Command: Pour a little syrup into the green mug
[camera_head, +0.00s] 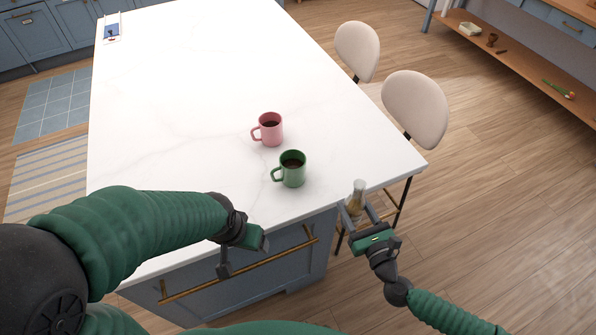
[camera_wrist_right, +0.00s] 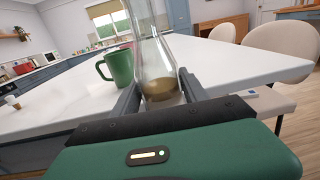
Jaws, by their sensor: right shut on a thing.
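The green mug (camera_head: 291,169) stands upright on the white island top near its front right corner, with dark liquid inside. It also shows in the right wrist view (camera_wrist_right: 119,68), left of the bottle. My right gripper (camera_head: 358,212) is shut on a clear glass bottle (camera_head: 357,195) beyond the island's right edge. In the right wrist view the bottle (camera_wrist_right: 158,60) has a little amber syrup at its bottom and looks roughly upright. My left gripper (camera_head: 243,254) hangs over the island's front edge by the drawer handle; its finger gap is unclear.
A pink mug (camera_head: 268,129) with dark liquid stands just behind the green mug. The white island top (camera_head: 190,100) is otherwise largely clear. Two cream chairs (camera_head: 414,105) stand along its right side. A long brass handle (camera_head: 240,268) runs across the island's front.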

